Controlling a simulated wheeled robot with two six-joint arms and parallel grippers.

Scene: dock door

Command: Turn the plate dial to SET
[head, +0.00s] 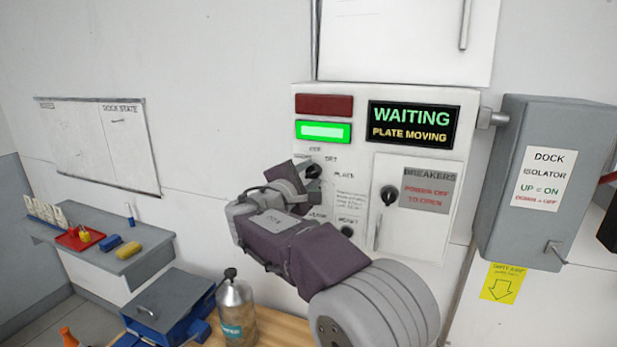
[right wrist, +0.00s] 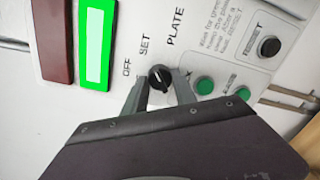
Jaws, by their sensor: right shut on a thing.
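The plate dial (right wrist: 160,77) is a round black knob on the white control panel (right wrist: 222,22). OFF, SET and PLATE are printed around it. In the head view the dial (head: 313,171) is partly hidden by my right gripper (head: 306,182). In the right wrist view the two fingers of my right gripper (right wrist: 161,88) are on either side of the dial, shut on it. A pale mark on the knob seems to point toward SET, but it is small. The display (head: 411,124) reads WAITING, PLATE MOVING. My left gripper is not in view.
The green lamp (head: 323,132) is lit; the red lamp (head: 324,105) above is dark. The breakers door (head: 413,225) is shut, right of my arm. The grey dock isolator box (head: 520,230) juts out at the right. A bottle (head: 236,310) and blue toolbox (head: 168,307) stand below.

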